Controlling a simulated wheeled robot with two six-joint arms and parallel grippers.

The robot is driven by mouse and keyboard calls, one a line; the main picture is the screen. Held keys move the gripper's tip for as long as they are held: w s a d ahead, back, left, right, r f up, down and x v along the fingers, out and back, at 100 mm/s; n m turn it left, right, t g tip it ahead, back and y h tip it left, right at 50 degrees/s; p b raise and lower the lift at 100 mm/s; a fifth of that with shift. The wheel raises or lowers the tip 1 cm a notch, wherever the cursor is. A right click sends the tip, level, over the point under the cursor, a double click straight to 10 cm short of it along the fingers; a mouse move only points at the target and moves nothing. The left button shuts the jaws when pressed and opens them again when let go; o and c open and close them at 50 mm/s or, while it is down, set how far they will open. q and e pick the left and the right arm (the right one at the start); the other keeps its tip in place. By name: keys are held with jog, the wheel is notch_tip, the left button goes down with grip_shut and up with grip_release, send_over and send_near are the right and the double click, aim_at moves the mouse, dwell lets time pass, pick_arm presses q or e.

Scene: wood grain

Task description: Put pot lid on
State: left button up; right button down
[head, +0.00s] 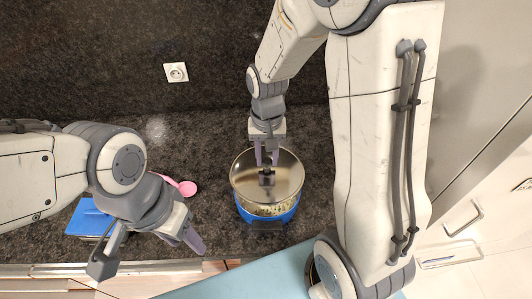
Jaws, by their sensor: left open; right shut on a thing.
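The pot lid (247,184) is a round, shiny lid with a dark knob. It lies at or just over the top of the pot, and I cannot tell whether it is seated. The pot (266,209) stands on the dark counter with a blue part below its rim. My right gripper (267,163) points down over the lid's middle and is shut on the knob. My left gripper (149,252) is open and empty, low on the left near the counter's front edge, apart from the pot.
A blue box-like object (88,220) sits on the counter at the left, partly behind my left arm. A pink spoon-like utensil (187,188) lies between it and the pot. A wall socket (176,72) is on the back wall. The counter (310,150) right of the pot is clear.

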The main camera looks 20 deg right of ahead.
aim_at(267, 169)
jog(key=shift+f, duration=0.1)
notch_tip(267, 169, down, 5)
jog(key=b, duration=0.3)
jog(key=shift+s+r, duration=0.1)
jog(key=shift+r, duration=0.1)
jog(key=shift+f, duration=0.1)
dwell(1.8)
jog(key=shift+f, duration=0.15)
jog(key=shift+f, duration=0.35)
jog(key=shift+f+b, duration=0.4)
jog(key=shift+b, duration=0.05)
